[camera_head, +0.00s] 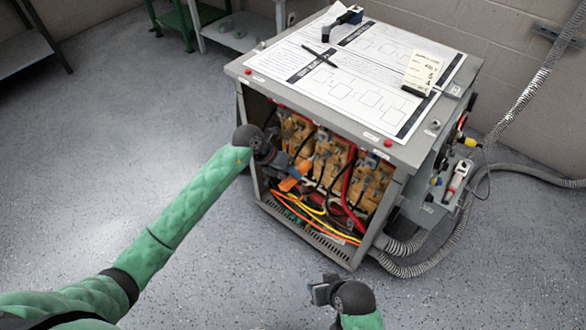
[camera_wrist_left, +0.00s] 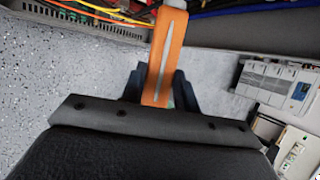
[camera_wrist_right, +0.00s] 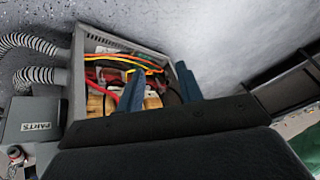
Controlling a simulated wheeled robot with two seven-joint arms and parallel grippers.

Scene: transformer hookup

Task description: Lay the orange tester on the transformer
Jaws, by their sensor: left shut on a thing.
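The orange tester (camera_wrist_left: 166,58) is between the fingers of my left gripper (camera_wrist_left: 160,92), which is shut on it, and it points away from the wrist. In the head view the tester (camera_head: 290,183) shows as a small orange piece in front of the open face of the transformer (camera_head: 322,121), below its top edge. My left gripper (camera_head: 284,165) is in front of that opening and partly hides the tester. The transformer is a grey cabinet with windings and coloured wires inside. My right gripper (camera_head: 320,291) is open and empty, low on the near side; its spread fingers show in the right wrist view (camera_wrist_right: 158,90).
On the transformer top lie large printed sheets (camera_head: 375,75), a black pen (camera_head: 319,57), a yellow note (camera_head: 422,70) and a blue-and-black tool (camera_head: 343,19). Bare grey top shows along the edges. Ribbed conduits (camera_head: 420,268) run at the right side. The floor (camera_head: 95,150) at left is clear.

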